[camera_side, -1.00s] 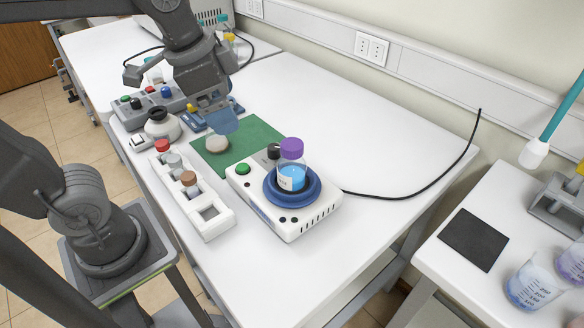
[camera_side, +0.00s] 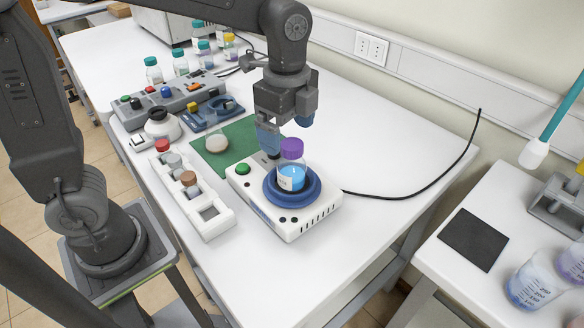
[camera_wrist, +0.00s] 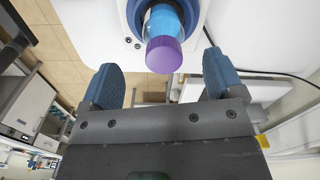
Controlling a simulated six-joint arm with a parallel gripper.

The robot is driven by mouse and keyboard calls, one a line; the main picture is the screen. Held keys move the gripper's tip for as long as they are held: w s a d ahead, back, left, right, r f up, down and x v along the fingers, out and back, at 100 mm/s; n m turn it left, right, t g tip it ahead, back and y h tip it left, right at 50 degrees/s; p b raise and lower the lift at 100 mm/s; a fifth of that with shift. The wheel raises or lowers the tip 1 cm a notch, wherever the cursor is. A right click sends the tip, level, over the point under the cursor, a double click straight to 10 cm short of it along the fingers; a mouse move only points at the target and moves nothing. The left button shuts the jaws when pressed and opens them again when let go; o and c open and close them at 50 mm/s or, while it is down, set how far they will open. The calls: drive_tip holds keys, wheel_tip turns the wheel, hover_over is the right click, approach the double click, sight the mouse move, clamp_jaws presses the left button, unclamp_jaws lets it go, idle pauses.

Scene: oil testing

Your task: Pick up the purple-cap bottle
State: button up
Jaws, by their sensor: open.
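The purple-cap bottle (camera_side: 291,165) holds blue liquid and stands upright on the round blue top of a white mixer device (camera_side: 258,208). In the wrist view its purple cap (camera_wrist: 164,54) shows ahead of my gripper (camera_wrist: 160,82), between the lines of the two blue fingers. My gripper (camera_side: 287,133) is open and empty, with its fingertips close behind and above the bottle cap in the side view. I cannot tell from the side view how far the fingers are from the cap.
A white rack (camera_side: 204,213) with several capped vials stands left of the mixer. A green mat (camera_side: 222,160) lies behind it with a round pale object (camera_side: 216,143). A black cable (camera_side: 420,186) runs right across the table.

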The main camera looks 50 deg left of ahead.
sight(288, 142)
drive_tip(key=shift+w+f, duration=0.15)
drive_tip(key=shift+f, duration=2.9)
drive_tip(key=shift+c, duration=0.2)
